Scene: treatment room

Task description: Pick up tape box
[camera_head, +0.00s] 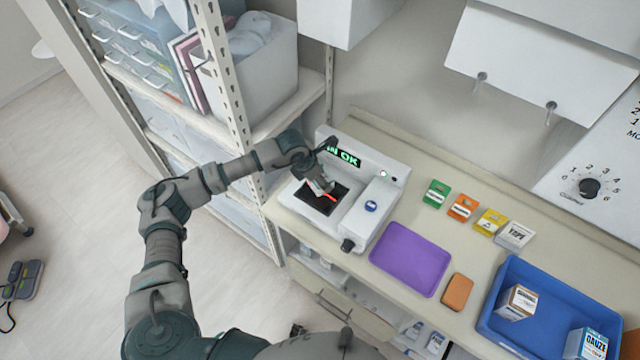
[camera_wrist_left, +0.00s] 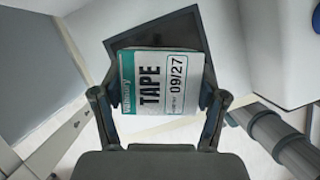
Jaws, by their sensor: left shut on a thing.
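The tape box (camera_wrist_left: 163,82), white and teal with "TAPE" and "09/27" on its face, sits between the fingers of my left gripper (camera_wrist_left: 160,108) in the left wrist view. The gripper is shut on its two sides. In the head view my left gripper (camera_head: 320,185) is over the dark window (camera_head: 312,202) of a white scanner-like machine (camera_head: 370,205). The box is mostly hidden there by the gripper. I cannot tell whether it touches the window. A red line shows beside it. My right gripper is not in view.
The machine's display (camera_head: 345,157) glows green with "OK". On the counter are a purple tray (camera_head: 410,258), an orange-brown block (camera_head: 457,291), several small coloured boxes (camera_head: 463,207) and a blue bin (camera_head: 545,290) holding two boxes. A shelf post (camera_head: 228,90) stands left of the machine.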

